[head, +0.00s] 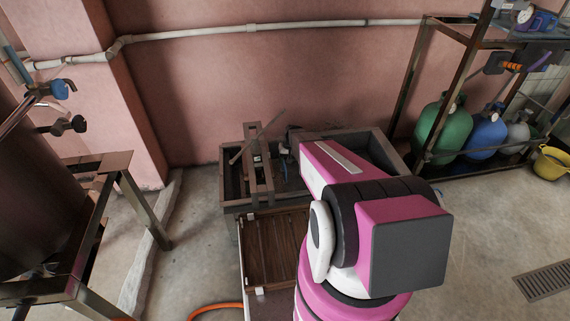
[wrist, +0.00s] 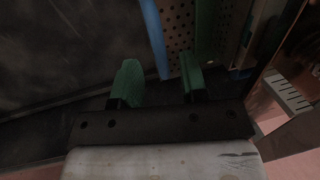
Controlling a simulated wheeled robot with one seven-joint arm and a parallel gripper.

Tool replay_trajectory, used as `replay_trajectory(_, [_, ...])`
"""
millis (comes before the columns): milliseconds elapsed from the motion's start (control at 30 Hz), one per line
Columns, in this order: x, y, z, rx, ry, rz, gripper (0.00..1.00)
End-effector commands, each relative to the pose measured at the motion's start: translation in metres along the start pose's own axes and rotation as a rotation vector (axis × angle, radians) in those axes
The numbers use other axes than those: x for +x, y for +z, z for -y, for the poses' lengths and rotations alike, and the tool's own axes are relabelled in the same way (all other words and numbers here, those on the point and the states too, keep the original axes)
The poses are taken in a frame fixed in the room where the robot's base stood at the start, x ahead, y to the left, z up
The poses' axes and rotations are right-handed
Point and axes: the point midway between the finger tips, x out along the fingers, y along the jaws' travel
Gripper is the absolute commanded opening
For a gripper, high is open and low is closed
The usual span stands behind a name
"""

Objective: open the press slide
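The press (head: 262,180) appears to be the grey-brown frame with an upright post and a slanted bar, behind my arm at the middle of the head view. I cannot tell which part is its slide. My gripper is hidden behind my arm in the head view. In the wrist view my gripper (wrist: 160,82) shows two green fingers spread apart, with nothing held between them. A brown perforated panel (wrist: 180,30) with a blue edge strip (wrist: 153,35) lies beyond the fingertips. I cannot tell whether a finger touches it.
A grey trough (head: 385,150) adjoins the press, and a slatted wooden board (head: 265,250) lies in front. A metal stand (head: 130,190) with a large tank (head: 40,190) is at left. Gas cylinders (head: 443,130) stand in a rack at right. An orange hose (head: 212,308) lies on the floor.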

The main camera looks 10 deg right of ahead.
Motion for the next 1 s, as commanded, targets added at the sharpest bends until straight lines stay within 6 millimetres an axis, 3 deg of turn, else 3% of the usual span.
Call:
replay_trajectory(200, [0.020, 0.000, 0.000, 0.000, 0.000, 0.001, 0.40])
replay_trajectory(533, [0.022, 0.000, 0.000, 0.001, 0.000, 0.000, 0.40])
replay_trajectory(567, [0.022, 0.000, 0.000, 0.000, 0.000, 0.000, 0.34])
replay_trajectory(667, [0.022, 0.000, 0.000, 0.000, 0.000, 0.000, 0.01])
replay_trajectory(1000, [0.020, 0.000, -0.007, 0.001, 0.000, 0.001, 0.00])
